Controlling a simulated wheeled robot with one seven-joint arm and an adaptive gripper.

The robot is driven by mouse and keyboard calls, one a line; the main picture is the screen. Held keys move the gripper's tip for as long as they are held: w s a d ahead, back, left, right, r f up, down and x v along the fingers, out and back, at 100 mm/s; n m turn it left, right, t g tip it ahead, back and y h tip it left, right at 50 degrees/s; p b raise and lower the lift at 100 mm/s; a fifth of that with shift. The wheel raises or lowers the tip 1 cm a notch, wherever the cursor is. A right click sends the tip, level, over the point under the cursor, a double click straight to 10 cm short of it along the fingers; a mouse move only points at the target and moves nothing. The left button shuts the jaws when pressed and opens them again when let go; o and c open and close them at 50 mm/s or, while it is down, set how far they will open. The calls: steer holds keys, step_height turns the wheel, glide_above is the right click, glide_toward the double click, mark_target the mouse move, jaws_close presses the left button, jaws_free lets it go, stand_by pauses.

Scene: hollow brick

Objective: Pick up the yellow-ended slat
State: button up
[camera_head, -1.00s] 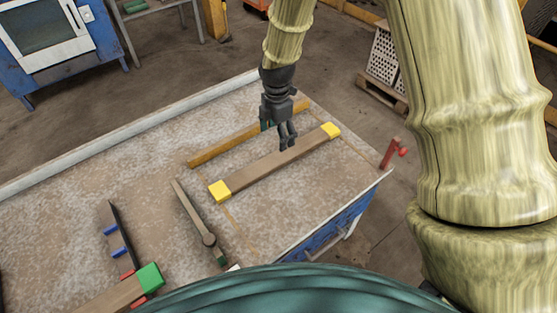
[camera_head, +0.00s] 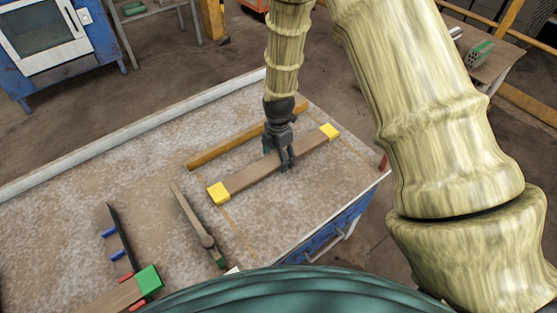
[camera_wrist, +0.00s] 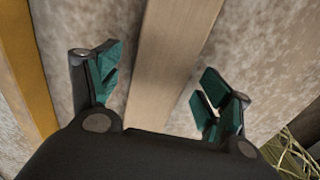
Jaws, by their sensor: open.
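The yellow-ended slat (camera_head: 252,176) is a brown wooden bar with a yellow block at each end. It lies flat on the workbench in the head view. My gripper (camera_head: 284,168) is over its middle and hides part of it. In the wrist view the slat (camera_wrist: 172,55) runs between the two green-padded fingers of my gripper (camera_wrist: 158,92). The fingers are open, one on each side of the slat, with a gap to it on both sides. I cannot tell how far above the bench the fingertips are.
An orange-yellow bar (camera_head: 218,152) lies behind the slat, roughly parallel. A hammer-like tool (camera_head: 192,217), a dark strip with blue pieces (camera_head: 120,235) and a green-ended slat (camera_head: 112,298) lie to the left and front. The workbench (camera_head: 60,215) has bare room at left.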

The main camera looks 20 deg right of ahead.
steer(key=shift+f, duration=0.2)
steer(key=c, duration=1.4)
steer(key=shift+o, duration=0.2)
steer(key=shift+r, duration=0.1)
